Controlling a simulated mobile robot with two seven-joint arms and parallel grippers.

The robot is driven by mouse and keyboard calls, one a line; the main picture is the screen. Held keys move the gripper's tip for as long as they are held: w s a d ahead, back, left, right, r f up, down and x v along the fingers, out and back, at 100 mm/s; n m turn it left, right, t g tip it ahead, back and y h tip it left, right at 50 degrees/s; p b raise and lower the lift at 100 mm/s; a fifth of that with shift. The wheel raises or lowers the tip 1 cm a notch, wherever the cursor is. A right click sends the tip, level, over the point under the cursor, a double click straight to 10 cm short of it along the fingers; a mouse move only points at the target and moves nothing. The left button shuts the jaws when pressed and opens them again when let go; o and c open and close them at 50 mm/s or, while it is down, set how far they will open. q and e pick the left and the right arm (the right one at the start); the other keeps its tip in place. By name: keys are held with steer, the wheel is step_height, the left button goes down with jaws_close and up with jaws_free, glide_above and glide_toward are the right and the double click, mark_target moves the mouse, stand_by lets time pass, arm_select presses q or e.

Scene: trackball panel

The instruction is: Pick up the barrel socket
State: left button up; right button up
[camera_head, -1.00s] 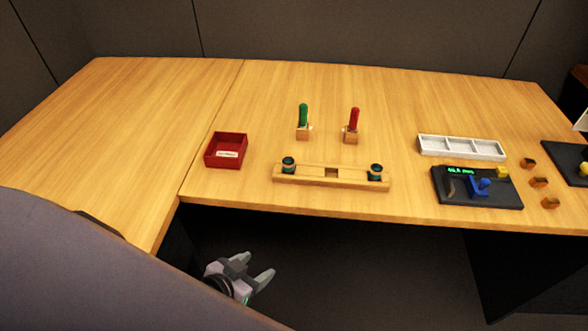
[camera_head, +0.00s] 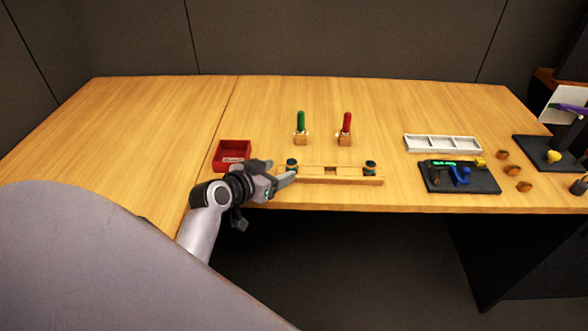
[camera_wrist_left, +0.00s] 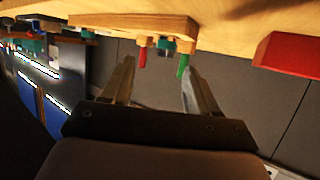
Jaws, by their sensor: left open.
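A wooden bar (camera_head: 330,175) on the table carries two short dark cylinders with green, one (camera_head: 291,165) at its left end and one (camera_head: 370,168) at its right end. They look like sockets; I cannot tell which is the barrel socket. My left gripper (camera_head: 283,173) is open and empty, at the bar's left end beside the left cylinder. In the left wrist view, upside down, the bar (camera_wrist_left: 150,22) and a dark cylinder (camera_wrist_left: 165,47) show beyond the open fingers (camera_wrist_left: 159,68). My right gripper is out of view.
A red tray (camera_head: 233,145) is just behind my left gripper. Green (camera_head: 301,122) and red (camera_head: 347,123) handled tools stand in wooden blocks behind the bar. A white divided tray (camera_head: 442,136) and a black panel (camera_head: 482,187) are at the right. The left table is clear.

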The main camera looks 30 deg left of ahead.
mark_target(288, 164)
arm_select(q)
steer(key=x, duration=0.3)
steer(key=a+x, duration=0.1)
steer(key=x, duration=0.1)
steer(key=shift+r, duration=0.1)
steer(key=shift+x, duration=0.8)
steer(key=shift+c, duration=0.3)
jaws_close()
